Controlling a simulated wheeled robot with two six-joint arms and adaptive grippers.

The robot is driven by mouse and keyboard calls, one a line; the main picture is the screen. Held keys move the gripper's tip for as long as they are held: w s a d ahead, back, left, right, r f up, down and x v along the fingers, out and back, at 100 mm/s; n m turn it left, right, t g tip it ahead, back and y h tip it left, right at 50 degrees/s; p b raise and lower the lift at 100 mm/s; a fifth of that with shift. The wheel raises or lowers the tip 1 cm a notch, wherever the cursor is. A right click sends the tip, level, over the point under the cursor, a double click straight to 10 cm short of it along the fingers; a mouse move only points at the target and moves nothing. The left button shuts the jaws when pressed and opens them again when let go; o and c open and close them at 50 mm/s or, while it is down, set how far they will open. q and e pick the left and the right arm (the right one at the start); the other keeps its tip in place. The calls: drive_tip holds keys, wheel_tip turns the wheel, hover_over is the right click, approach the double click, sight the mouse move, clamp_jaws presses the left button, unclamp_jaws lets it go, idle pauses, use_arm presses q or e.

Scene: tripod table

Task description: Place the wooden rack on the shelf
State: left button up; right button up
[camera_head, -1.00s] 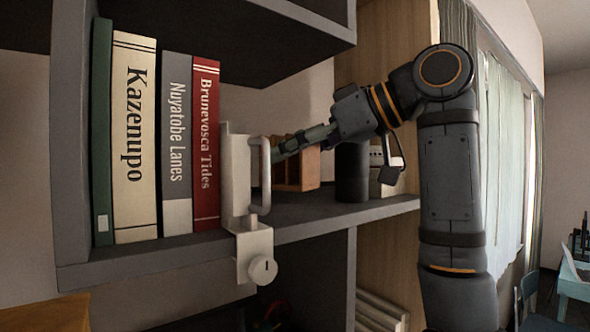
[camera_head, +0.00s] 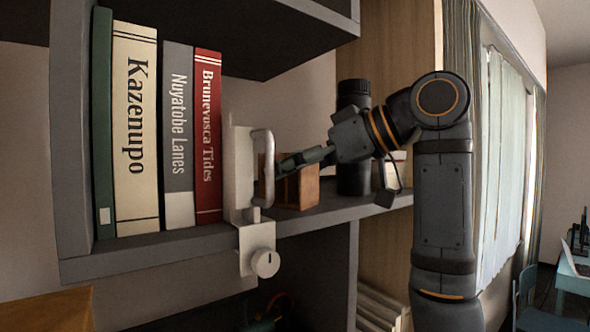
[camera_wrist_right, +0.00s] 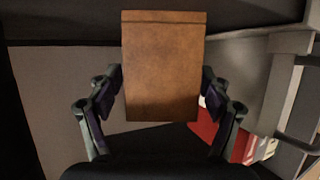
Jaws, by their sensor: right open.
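The wooden rack (camera_head: 302,188), a small brown box shape, is on the grey shelf (camera_head: 330,205), right of the white bookend and low, close to the shelf's front edge. My right gripper (camera_head: 286,163) reaches in from the right at the rack's upper part, partly behind the bookend's handle. The right gripper is open. My left gripper is not in view.
A white bookend (camera_head: 241,180) with a handle and a clamp knob stands left of the rack, beside several upright books (camera_head: 205,140). A dark cylinder (camera_head: 353,120) and a pale box (camera_head: 397,170) stand to its right. An upper shelf (camera_head: 250,45) hangs above.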

drive_tip(key=shift+r, duration=0.3)
drive_tip(key=b+v, duration=0.3)
drive_tip(key=v, duration=0.9)
drive_tip(key=shift+f, duration=0.15)
